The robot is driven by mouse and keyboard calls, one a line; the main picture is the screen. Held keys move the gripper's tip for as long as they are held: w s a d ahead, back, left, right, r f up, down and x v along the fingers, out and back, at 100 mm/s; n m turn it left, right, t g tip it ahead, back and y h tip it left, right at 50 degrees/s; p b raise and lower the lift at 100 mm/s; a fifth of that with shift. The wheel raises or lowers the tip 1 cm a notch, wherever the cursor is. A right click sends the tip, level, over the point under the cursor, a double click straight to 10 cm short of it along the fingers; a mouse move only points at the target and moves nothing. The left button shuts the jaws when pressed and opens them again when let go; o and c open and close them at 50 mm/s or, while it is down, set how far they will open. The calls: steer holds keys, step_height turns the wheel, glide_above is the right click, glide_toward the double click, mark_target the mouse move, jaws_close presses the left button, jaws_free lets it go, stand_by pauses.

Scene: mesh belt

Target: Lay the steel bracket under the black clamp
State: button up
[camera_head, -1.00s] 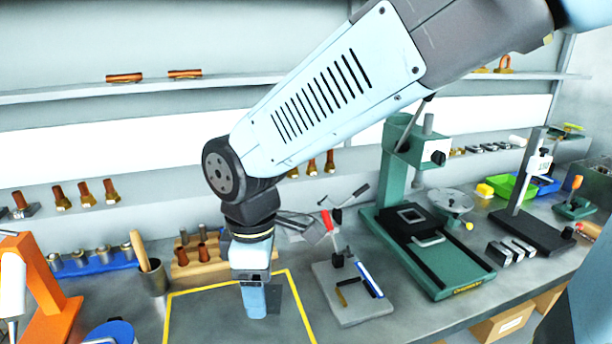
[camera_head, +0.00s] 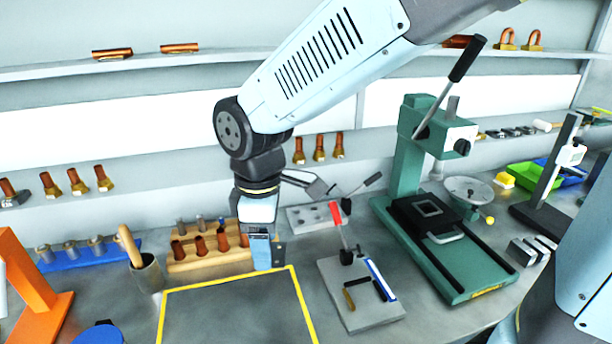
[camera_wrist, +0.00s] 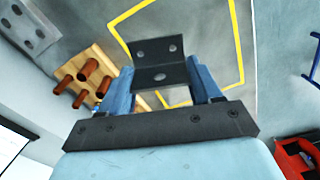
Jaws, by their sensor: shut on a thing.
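The steel bracket (camera_wrist: 158,48) is a dark, bent plate with holes. In the wrist view it sits between the two blue fingers of my gripper (camera_wrist: 160,82), which is shut on it. In the head view my gripper (camera_head: 263,262) points down by the back edge of the yellow outline, and a dark bit of the bracket (camera_head: 279,252) shows at its right. A toggle clamp with a black handle (camera_head: 373,179) stands on a grey plate with holes (camera_head: 302,217), behind and right of my gripper. The bracket is apart from that clamp.
A red-handled clamp (camera_head: 337,215) on a grey plate (camera_head: 362,318) stands right of my gripper. A wooden block (camera_head: 205,263) with copper-coloured pegs is close at its left. A green press (camera_head: 440,240) is further right. The yellow-outlined area (camera_head: 235,312) is clear.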

steer(key=w+d+n, duration=0.1)
steer(key=w, duration=1.1)
steer(key=n, duration=0.2)
glide_toward(321, 212)
steer(key=a, duration=0.1)
steer(key=s+a+r, duration=0.1)
steer(key=a, duration=0.1)
steer(key=a+r, duration=0.1)
steer(key=shift+s+a+r, duration=0.15)
steer(key=shift+a+r, duration=0.05)
steer(key=shift+d+f, duration=0.1)
steer(key=shift+f, duration=3.75)
steer(key=shift+w+d+f, duration=0.1)
steer(key=shift+w+d, duration=0.1)
steer(key=shift+d, duration=0.5)
steer(key=shift+w+d+f, duration=0.1)
steer(key=shift+w+d, duration=0.1)
steer(key=shift+d, duration=0.5)
steer(key=shift+w+d+f, duration=0.1)
steer(key=shift+w+d, duration=0.1)
steer(key=shift+d, duration=0.5)
steer(key=shift+f, duration=0.2)
